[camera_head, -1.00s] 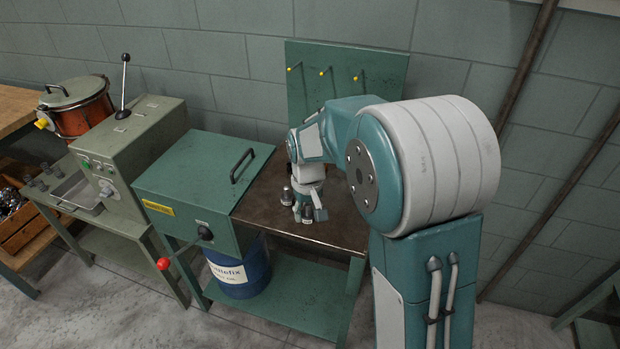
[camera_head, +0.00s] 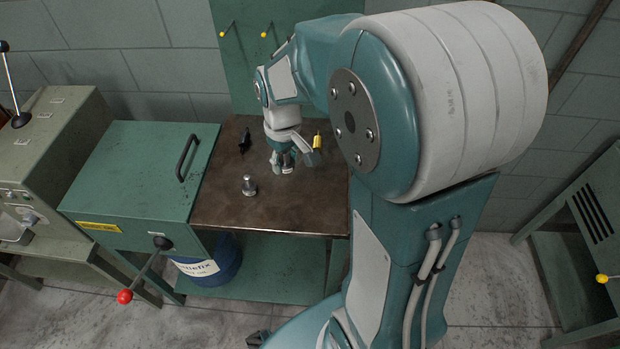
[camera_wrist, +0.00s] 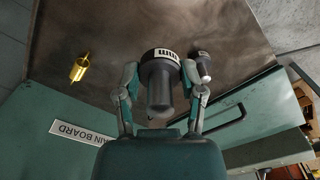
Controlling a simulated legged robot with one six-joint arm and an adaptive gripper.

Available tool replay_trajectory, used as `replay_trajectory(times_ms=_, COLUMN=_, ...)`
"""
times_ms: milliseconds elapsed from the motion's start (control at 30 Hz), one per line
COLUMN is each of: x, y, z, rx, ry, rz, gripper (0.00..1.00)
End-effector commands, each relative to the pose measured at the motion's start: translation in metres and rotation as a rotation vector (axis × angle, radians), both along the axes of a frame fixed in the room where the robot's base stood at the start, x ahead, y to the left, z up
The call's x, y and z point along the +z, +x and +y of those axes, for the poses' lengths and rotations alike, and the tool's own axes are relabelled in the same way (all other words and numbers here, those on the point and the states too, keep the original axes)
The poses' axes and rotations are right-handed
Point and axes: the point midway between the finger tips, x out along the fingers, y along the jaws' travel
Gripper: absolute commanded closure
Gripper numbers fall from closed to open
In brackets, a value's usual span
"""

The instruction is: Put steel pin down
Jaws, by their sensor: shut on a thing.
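My gripper (camera_head: 283,167) is above the back middle of the brown worktable (camera_head: 270,222). In the wrist view its two fingers are shut on a dark grey steel pin (camera_wrist: 158,88) with a lettered pale band at its far end. In the body view the fingers mostly hide this pin, and I cannot tell whether it touches the tabletop. A second, similar pin (camera_head: 249,186) stands on the table, nearer the front left; a pin also shows beside the right finger in the wrist view (camera_wrist: 204,66).
A yellow piece (camera_head: 317,142) is right of my gripper and a black piece (camera_head: 245,140) left of it. A green pegboard (camera_head: 238,75) rises behind the table. A green lidded box (camera_head: 140,170) adjoins it on the left. The tabletop's front right is clear.

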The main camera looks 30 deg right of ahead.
Motion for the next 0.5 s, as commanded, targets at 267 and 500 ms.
replay_trajectory(times_ms=267, x=-0.043, y=-0.013, z=-0.044, rx=-0.004, ry=0.001, rz=0.004, gripper=1.0)
replay_trajectory(times_ms=500, x=-0.062, y=-0.017, z=-0.06, rx=-0.002, ry=0.001, rz=0.002, gripper=1.0)
